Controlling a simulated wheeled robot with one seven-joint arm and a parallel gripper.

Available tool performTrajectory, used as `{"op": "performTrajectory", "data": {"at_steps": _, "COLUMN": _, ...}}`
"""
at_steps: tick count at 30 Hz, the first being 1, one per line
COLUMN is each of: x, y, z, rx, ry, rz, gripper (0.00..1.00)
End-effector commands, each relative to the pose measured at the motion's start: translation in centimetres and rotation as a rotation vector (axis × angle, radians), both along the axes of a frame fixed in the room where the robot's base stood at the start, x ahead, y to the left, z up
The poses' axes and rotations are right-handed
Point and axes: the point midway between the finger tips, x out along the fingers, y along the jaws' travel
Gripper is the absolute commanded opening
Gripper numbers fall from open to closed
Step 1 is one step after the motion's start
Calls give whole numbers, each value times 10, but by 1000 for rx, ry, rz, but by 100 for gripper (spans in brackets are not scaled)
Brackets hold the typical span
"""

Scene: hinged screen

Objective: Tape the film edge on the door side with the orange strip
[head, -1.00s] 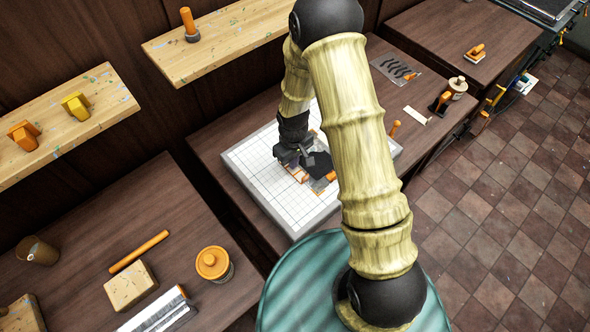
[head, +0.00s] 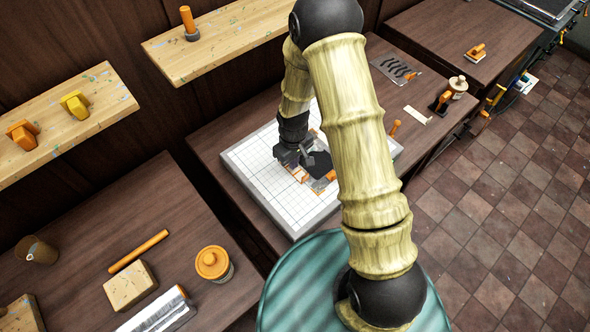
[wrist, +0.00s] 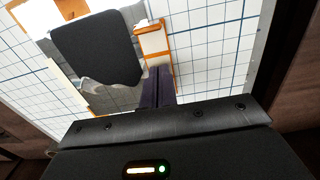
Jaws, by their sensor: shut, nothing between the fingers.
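A hinged screen piece with orange-edged parts lies on the white gridded board (head: 262,190). In the wrist view a dark flat panel (wrist: 95,48) covers much of it, with a crumpled grey, film-like edge (wrist: 115,88) showing below the panel. An orange-edged piece with a pale middle (wrist: 154,44) lies to the panel's right; I cannot tell whether it is the orange strip or part of the frame. My gripper (wrist: 158,72) is shut and empty, its fingertips at the lower part of this piece. Contact is unclear. In the head view my gripper (head: 301,164) is low over the board, partly hiding the work.
The board's left side is clear. A pale strip (head: 418,115), a plate with dark pieces (head: 397,68) and a jar (head: 458,86) are on the bench behind. An orange lidded jar (head: 213,263) and a wooden block (head: 131,286) stand on the left bench.

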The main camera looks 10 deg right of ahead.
Motion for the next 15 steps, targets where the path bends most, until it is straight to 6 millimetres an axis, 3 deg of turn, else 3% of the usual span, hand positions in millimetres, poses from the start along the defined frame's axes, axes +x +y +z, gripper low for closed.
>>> {"op": "performTrajectory", "data": {"at_steps": 15, "x": 0, "y": 0, "z": -11, "rx": 0, "ry": 0, "rz": 0, "gripper": 0}}
